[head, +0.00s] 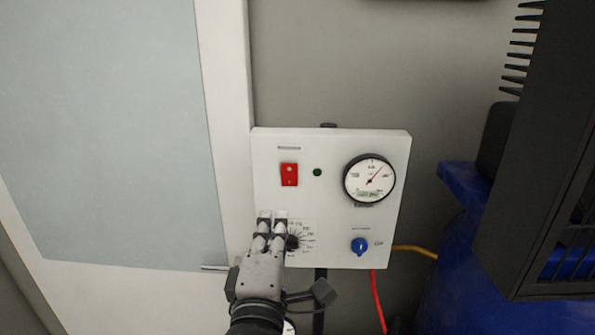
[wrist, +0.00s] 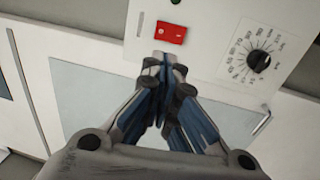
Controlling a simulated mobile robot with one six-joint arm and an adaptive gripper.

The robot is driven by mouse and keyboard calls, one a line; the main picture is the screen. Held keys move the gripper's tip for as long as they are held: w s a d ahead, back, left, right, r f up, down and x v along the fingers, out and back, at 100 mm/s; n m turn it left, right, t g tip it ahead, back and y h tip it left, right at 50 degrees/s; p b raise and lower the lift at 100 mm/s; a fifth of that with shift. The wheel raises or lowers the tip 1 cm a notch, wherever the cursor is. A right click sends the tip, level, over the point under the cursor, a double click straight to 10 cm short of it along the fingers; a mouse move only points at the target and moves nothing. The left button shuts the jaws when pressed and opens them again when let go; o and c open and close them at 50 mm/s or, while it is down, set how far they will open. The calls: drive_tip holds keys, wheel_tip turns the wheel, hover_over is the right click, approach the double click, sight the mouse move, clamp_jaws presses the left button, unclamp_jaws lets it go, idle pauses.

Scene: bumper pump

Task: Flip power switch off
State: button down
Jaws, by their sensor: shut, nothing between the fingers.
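The red power switch (head: 289,174) is on the upper left of a white control panel (head: 335,160). It also shows near the top middle of the wrist view (wrist: 171,32). My gripper (head: 271,217) is below the switch in the head view, in front of the panel's lower left. In the wrist view my gripper's fingertips (wrist: 166,60) are together, with nothing between them, and appear just beside the switch with a small gap in the picture. I cannot tell how far the fingertips are from the panel surface. Which way the rocker is tilted is not clear.
A dark green light (head: 317,172) is right of the switch. The panel also bears a round gauge (head: 369,180), a blue knob (head: 359,246) and a black dial (wrist: 258,61). A pale door (head: 110,120) is at left; a blue tank and black housing (head: 540,150) are at right.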

sight(283, 169)
drive_tip(key=w, duration=0.4)
drive_tip(key=w+r, duration=0.1)
drive_tip(key=w, duration=0.4)
drive_tip(key=w+b, duration=0.1)
drive_tip(key=w, duration=0.3)
drive_tip(key=shift+w+d+r, duration=0.2)
drive_tip(key=shift+w+r, duration=0.1)
drive_tip(key=shift+w, duration=0.05)
drive_tip(key=shift+r, duration=0.1)
drive_tip(key=p, duration=0.3)
drive_tip(key=shift+w+r+g, duration=0.25)
drive_tip(key=shift+r+g, duration=0.05)
drive_tip(key=shift+r, duration=0.05)
drive_tip(key=shift+w+p, duration=0.1)
drive_tip(key=shift+p, duration=0.2)
drive_tip(key=shift+f, duration=0.3)
drive_tip(key=shift+d, duration=0.1)
